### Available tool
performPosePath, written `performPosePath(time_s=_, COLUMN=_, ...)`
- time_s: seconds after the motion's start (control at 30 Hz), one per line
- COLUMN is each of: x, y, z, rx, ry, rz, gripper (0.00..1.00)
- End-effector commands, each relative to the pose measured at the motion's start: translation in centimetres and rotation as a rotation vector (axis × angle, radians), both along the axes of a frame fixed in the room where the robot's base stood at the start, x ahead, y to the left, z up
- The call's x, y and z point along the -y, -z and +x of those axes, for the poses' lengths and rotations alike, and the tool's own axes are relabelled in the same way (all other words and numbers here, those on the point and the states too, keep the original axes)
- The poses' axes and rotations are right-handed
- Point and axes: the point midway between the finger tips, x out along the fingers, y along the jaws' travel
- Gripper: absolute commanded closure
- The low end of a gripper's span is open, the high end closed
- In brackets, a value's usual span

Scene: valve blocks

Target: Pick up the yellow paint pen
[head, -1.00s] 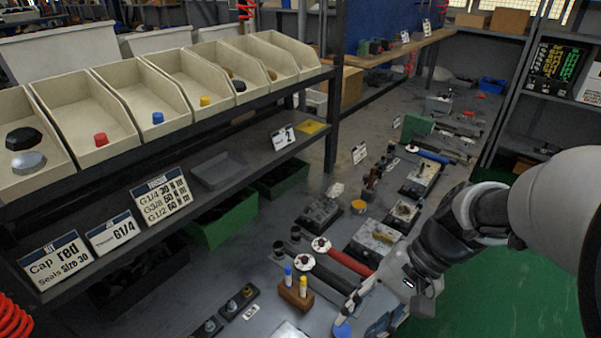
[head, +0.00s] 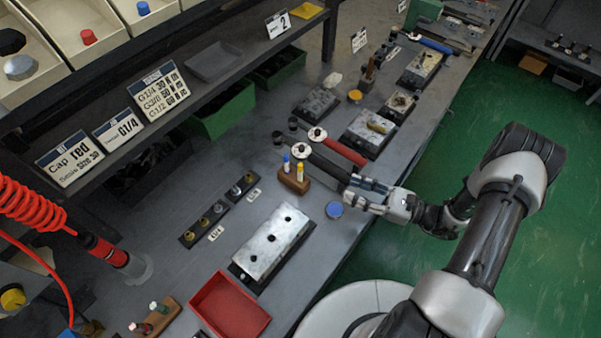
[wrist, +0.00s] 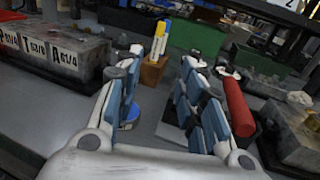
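The yellow paint pen (head: 300,171) stands upright in a brown wooden block (head: 292,184) on the bench, beside a blue pen (head: 286,163). In the wrist view the yellow pen (wrist: 158,42) and the block (wrist: 152,72) show beyond my fingertips, roughly between them. My gripper (head: 352,190) is to the right of the block, apart from the pen. In the wrist view its two blue-padded fingers (wrist: 160,66) are spread, with nothing held between them.
A red cylinder (head: 340,149) lies behind my gripper. A round blue-topped item (head: 334,210) stands close to the fingers. A metal valve block (head: 270,245) and red tray (head: 231,305) are nearer. The shelf (head: 215,85) rises at left.

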Motion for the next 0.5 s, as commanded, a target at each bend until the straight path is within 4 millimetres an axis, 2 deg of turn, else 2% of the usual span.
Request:
performPosePath(time_s=0.4, x=-8.1, y=0.2, z=3.2, rx=-0.002, ry=-0.008, rz=0.001, gripper=0.64)
performPosePath(time_s=0.5, x=-9.5, y=0.2, z=3.8, rx=-0.001, ry=-0.005, rz=0.0, gripper=0.64)
